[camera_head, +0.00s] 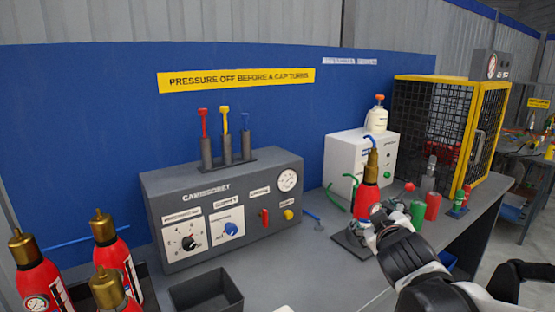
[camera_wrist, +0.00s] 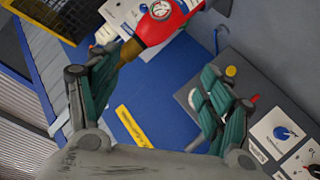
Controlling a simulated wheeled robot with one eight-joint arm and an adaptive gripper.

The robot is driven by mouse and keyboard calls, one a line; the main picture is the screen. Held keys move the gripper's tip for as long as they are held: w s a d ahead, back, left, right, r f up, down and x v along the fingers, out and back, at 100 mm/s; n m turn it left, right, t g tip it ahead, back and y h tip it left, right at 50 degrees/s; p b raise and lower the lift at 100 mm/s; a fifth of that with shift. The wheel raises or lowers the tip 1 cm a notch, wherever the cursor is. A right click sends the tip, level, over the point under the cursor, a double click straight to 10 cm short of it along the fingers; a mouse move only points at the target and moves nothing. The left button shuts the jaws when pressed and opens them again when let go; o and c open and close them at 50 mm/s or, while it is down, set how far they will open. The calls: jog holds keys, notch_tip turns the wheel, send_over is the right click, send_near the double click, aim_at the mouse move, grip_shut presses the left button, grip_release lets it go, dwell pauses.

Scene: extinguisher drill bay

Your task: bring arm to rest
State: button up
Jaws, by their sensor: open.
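My arm reaches in from the lower right in the head view. My gripper (camera_head: 378,226) is at the lower part of a red extinguisher (camera_head: 367,196) with a brass neck, on a dark stand (camera_head: 350,246). In the wrist view my gripper (camera_wrist: 158,98) has its two green-padded fingers wide apart with nothing gripped between them. The red extinguisher (camera_wrist: 168,18) with its gauge shows at the top there. Its brass neck (camera_wrist: 150,42) is next to the left finger; I cannot tell whether they touch.
A grey control panel (camera_head: 225,205) stands left of the arm, with a black open bin (camera_head: 206,293) before it. Several red extinguishers (camera_head: 40,283) stand at lower left. A white box (camera_head: 345,160) and yellow-framed cage (camera_head: 440,125) stand behind. Small red and green cylinders (camera_head: 432,206) are near my arm.

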jog(key=s+a+f+m+g+y, duration=0.1)
jog(key=s+f+m+g, duration=0.1)
jog(key=s, duration=0.9)
jog(key=s+a+f+m+g+y, duration=0.1)
jog(key=s+f+g, duration=0.4)
jog(key=s, duration=0.6)
jog(key=shift+s+a+f+m+y, duration=0.2)
jog(key=shift+a+f+m+y, duration=0.2)
jog(key=shift+a+f+m, duration=0.55)
